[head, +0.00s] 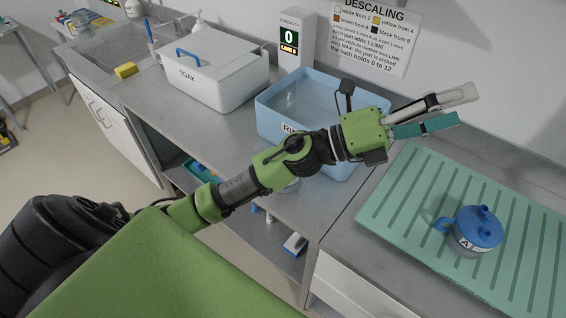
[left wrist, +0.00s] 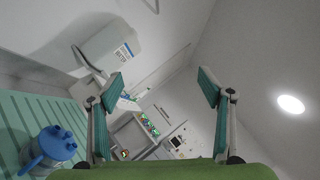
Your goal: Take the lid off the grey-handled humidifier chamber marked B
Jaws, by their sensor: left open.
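I see no grey-handled chamber marked B in either view. The one chamber in plain view has a blue handle and blue lid and is marked A (head: 475,230). It stands upright on the green ribbed mat at the right, and it also shows at lower left in the left wrist view (left wrist: 50,150). My left gripper (head: 464,107) is open and empty, raised above the counter beyond chamber A, with its fingers pointing right. In the left wrist view its two fingers (left wrist: 160,76) stand wide apart with nothing between them. My right gripper is not in view.
A blue open bath (head: 275,112) with a partly hidden label stands behind my left arm. The green mat (head: 410,190) is mostly bare. A yellow sponge (head: 125,71) lies far left.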

